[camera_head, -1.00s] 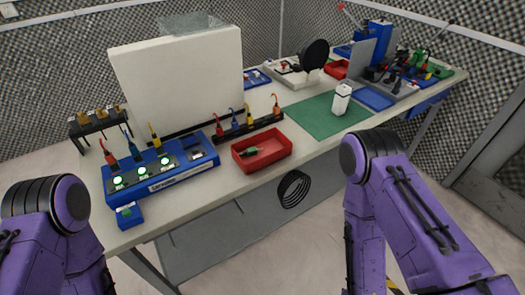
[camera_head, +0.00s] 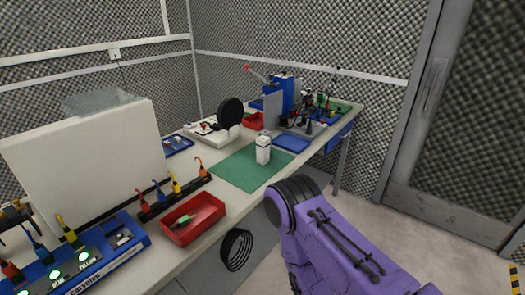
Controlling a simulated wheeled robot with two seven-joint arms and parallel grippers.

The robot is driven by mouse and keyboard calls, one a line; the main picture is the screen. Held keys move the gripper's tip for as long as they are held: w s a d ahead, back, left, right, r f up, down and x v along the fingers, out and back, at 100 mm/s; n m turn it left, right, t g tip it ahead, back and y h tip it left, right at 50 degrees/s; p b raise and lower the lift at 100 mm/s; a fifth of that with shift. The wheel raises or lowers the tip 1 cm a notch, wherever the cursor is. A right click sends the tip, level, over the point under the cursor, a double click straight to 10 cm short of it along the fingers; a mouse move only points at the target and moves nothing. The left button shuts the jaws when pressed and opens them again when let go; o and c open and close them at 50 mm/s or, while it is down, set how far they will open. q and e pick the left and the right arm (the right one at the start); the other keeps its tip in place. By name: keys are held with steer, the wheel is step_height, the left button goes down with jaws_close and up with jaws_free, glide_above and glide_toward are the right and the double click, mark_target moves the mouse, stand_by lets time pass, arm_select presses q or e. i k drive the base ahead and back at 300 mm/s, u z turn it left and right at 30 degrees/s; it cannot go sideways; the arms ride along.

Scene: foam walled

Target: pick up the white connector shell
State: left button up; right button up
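A small white upright block-shaped piece (camera_head: 263,150), which looks like the white connector shell, stands on the green mat (camera_head: 238,176) on the workbench. It has a dark mark near its top. Nothing of mine touches it. The purple link of my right arm shows at the lower right, below and to the right of the mat. Neither gripper is in view, so I cannot see their fingers.
A red tray (camera_head: 194,222) holding a small green part sits left of the mat. A rack of colored hooked tools (camera_head: 172,194) stands behind it. A black disc on a white base (camera_head: 208,131), a blue tray (camera_head: 293,143) and a blue press (camera_head: 284,94) stand farther back.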

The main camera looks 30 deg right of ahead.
mark_target(262, 143)
steer(key=z, duration=0.45)
steer(key=k, duration=0.55)
steer(key=z, duration=1.65)
steer(key=i, duration=1.75)
steer(key=u, duration=0.95)
